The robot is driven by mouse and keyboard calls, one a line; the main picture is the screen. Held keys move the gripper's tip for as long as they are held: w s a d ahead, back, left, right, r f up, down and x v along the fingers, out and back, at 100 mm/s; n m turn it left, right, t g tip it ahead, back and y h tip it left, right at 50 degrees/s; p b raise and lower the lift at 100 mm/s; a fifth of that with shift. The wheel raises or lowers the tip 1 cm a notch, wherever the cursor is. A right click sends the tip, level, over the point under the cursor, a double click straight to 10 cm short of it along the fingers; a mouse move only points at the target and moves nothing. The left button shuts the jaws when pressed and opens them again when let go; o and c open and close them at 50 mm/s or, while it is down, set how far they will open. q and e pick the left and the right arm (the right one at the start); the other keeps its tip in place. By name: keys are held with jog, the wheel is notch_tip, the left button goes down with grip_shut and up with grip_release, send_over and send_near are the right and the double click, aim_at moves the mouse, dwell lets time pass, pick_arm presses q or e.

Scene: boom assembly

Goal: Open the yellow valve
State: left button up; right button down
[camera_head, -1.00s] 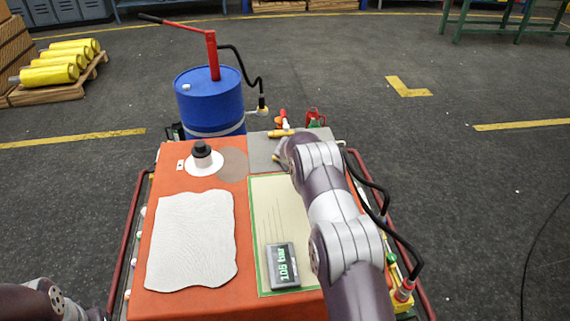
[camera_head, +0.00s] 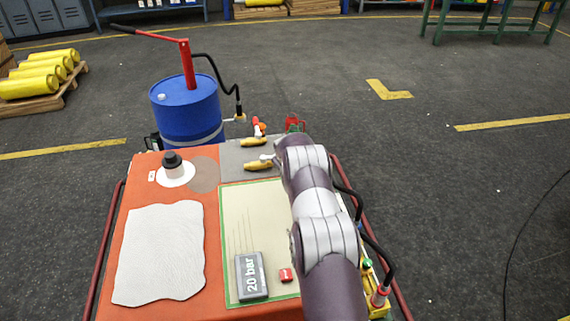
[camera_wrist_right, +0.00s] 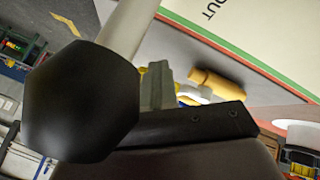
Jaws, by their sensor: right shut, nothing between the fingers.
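Two yellow pieces lie on the grey panel at the table's far edge: a back one (camera_head: 253,142) and a front one (camera_head: 258,164). I cannot tell for sure which is the yellow valve. A yellow cylinder with a pale stem shows in the right wrist view (camera_wrist_right: 215,83). My right gripper (camera_head: 267,158) is mostly hidden behind its own arm; its pale tip is close to the front yellow piece, contact unclear. It is shut and empty. My left gripper is out of view.
A blue drum (camera_head: 187,110) with a red pump handle and black hose stands behind the table. A black-topped white item (camera_head: 174,165), a white cloth (camera_head: 160,255) and a small red block (camera_head: 286,275) are on the orange and cream tabletop. Black hoses run along the right edge.

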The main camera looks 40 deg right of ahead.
jog(key=shift+w+d, duration=0.35)
jog(key=shift+d, duration=0.2)
jog(key=shift+d+r+b, duration=0.1)
jog(key=shift+r+b, duration=0.1)
jog(key=shift+b, duration=0.15)
jog(key=shift+w+d+r, duration=0.1)
jog(key=shift+w+r, duration=0.05)
jog(key=shift+r, duration=0.55)
jog(key=b+v, duration=0.1)
jog(key=v, duration=1)
jog(key=shift+s+a, duration=0.5)
jog(key=shift+s, duration=0.05)
jog(key=shift+f, duration=0.15)
